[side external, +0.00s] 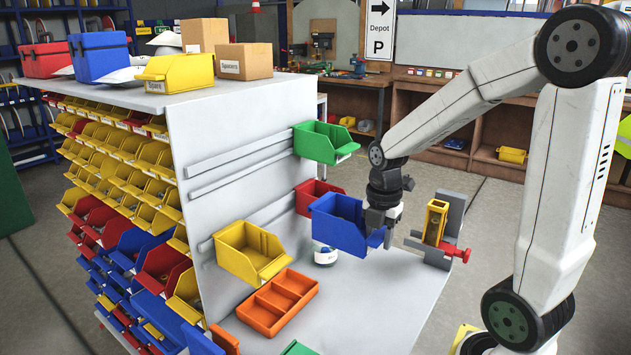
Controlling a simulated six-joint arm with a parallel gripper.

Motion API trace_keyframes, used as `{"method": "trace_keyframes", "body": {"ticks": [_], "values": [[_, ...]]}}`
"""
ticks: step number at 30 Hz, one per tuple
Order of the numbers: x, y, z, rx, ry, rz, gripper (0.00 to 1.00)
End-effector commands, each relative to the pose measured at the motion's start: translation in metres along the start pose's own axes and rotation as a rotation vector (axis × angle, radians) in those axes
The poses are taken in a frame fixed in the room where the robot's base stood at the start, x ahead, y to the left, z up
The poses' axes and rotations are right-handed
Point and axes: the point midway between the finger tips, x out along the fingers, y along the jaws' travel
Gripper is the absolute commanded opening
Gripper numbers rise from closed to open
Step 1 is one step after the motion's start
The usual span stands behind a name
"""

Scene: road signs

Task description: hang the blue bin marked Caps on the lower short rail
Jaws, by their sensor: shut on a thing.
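The blue bin (338,226) is in the air in front of the grey panel, to the right of the yellow bin. My gripper (379,220) is shut on its right side. No label shows on the blue bin's visible faces, so I cannot read Caps. The lower rail (283,211) runs along the panel, with a yellow bin (250,254) at its left and a red bin (312,194) at its right. The blue bin partly covers the red one. Bare rail shows between the yellow and red bins. The blue bin looks apart from the rail.
A green bin (322,142) hangs at the right of the upper rails (240,155). Below are an orange tray (278,301) and a round container (324,256) partly hidden by the blue bin. A grey fixture with a yellow block (435,222) and red clamp stands right of my gripper.

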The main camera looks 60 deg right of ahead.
Motion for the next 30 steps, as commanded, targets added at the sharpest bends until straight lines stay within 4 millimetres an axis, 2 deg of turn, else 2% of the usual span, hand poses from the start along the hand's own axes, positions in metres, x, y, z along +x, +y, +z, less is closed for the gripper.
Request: {"method": "trace_keyframes", "body": {"ticks": [3,9,20,30], "values": [[0.025,-0.019,0.009,0.005,0.003,-0.006,0.00],[0.046,-0.037,0.015,0.002,0.002,-0.006,0.00],[0.050,-0.040,0.016,0.000,0.002,-0.006,0.00],[0.050,-0.028,0.016,-0.001,0.002,-0.006,0.00]]}}
